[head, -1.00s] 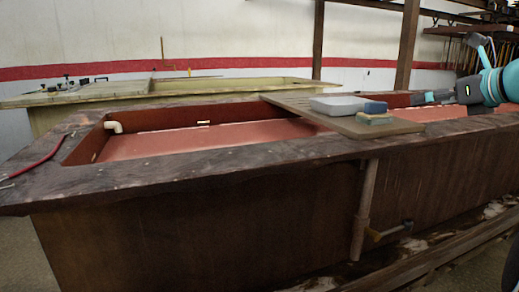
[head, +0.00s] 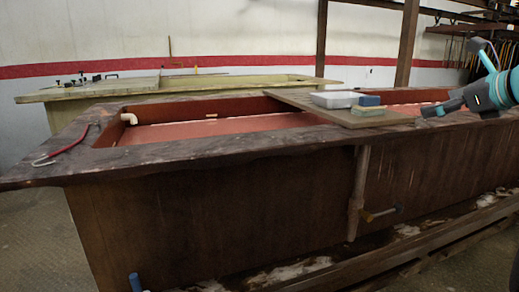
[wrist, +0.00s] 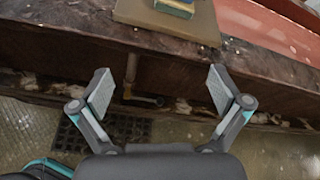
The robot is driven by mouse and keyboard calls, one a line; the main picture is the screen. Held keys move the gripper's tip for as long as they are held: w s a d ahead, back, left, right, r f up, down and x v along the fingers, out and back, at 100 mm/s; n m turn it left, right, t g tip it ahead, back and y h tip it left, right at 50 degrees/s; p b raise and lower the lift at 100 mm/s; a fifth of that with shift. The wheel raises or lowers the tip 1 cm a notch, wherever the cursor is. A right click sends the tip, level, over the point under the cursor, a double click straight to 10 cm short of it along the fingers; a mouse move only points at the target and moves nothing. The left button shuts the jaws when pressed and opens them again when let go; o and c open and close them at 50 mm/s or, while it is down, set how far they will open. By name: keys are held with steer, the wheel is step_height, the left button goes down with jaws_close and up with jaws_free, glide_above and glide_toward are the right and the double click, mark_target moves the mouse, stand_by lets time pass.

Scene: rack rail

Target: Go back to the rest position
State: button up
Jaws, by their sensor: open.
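My gripper (head: 428,116) is at the right of the head view, in front of and just over the near rim of the long wooden trough (head: 240,158). In the wrist view my gripper (wrist: 160,92) shows its two fingers spread wide with nothing between them. Beyond the fingers are the trough's dark edge and the floor. The gripper is apart from the board (head: 345,118) that lies across the trough.
On the board sit a pale tray (head: 336,99), a blue block (head: 369,100) and a small greenish block (head: 369,111). A red hooked tool (head: 66,147) lies on the left rim. A pale green trough (head: 200,88) stands behind. A dark floor grate (wrist: 105,133) lies below.

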steer(key=s+a+f+n+g+h, duration=0.1)
steer(key=s+f+n+g, duration=0.15)
steer(key=f+n, duration=0.4)
steer(key=s+f+n+g+h, duration=0.2)
steer(key=s+f+n, duration=0.15)
steer(key=f, duration=0.65)
steer(key=s+a+f+n+g, duration=0.1)
steer(key=s+a+f+n, duration=0.7)
steer(key=s+a+n, duration=0.1)
steer(key=s+a+f+n+g+h, duration=0.1)
steer(key=s+a+f+n+g, duration=0.1)
steer(key=s+a+f+n, duration=0.6)
steer(key=shift+s+a+f+n, duration=0.25)
steer(key=shift+s+a+n, duration=0.55)
steer(key=shift+s+a, duration=1.6)
steer(key=shift+w+a, duration=0.55)
